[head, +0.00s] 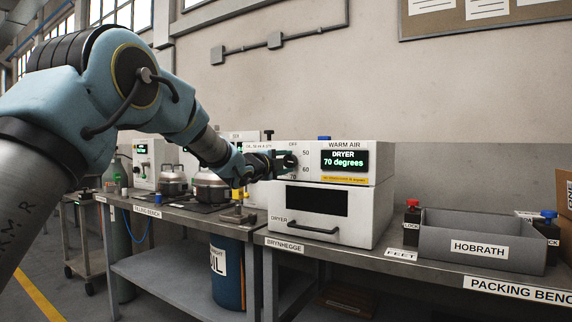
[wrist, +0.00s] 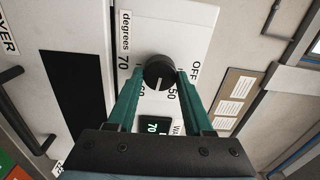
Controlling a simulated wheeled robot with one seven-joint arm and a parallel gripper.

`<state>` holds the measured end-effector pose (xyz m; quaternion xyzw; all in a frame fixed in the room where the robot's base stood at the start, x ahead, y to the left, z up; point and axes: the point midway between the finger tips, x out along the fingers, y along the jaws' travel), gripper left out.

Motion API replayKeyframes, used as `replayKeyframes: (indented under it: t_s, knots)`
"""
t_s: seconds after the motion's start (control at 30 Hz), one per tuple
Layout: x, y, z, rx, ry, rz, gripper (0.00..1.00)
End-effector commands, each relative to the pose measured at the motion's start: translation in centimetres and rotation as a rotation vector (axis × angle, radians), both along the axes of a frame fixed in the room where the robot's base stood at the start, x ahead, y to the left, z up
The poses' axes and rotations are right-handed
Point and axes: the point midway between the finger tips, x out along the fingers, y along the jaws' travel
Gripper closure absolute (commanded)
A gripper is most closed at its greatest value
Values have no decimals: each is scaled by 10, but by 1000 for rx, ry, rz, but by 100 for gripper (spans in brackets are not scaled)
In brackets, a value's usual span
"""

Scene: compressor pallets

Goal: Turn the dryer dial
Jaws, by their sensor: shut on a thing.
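The dryer (head: 330,213) is a white box on the bench. Its top panel has a green-lit display (head: 344,161) reading "DRYER 70 degrees". Left of the display is the black round dial (head: 290,161), with OFF, 50, 60 and 70 printed around it. In the wrist view the dial (wrist: 159,72) has a pale line running roughly up and down the picture; I cannot tell surely which number it marks. My gripper (head: 280,161) reaches in from the left. Its green fingers (wrist: 160,80) are shut on the dial, one on each side.
A dark window and handle (head: 306,228) sit below the panel. Right on the bench are a grey HOBRATH bin (head: 480,248) and a red-capped bottle (head: 412,222). Metal pots (head: 211,187) stand on the left bench, behind my arm. A blue drum (head: 228,270) stands below.

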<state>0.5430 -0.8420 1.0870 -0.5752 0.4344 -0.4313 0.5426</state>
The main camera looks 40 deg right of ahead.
Motion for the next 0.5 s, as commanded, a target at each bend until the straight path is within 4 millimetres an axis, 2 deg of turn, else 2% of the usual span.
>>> replayKeyframes:
  t_s: [0.5]
  knots:
    - [1,1,1,-123,474,2,100]
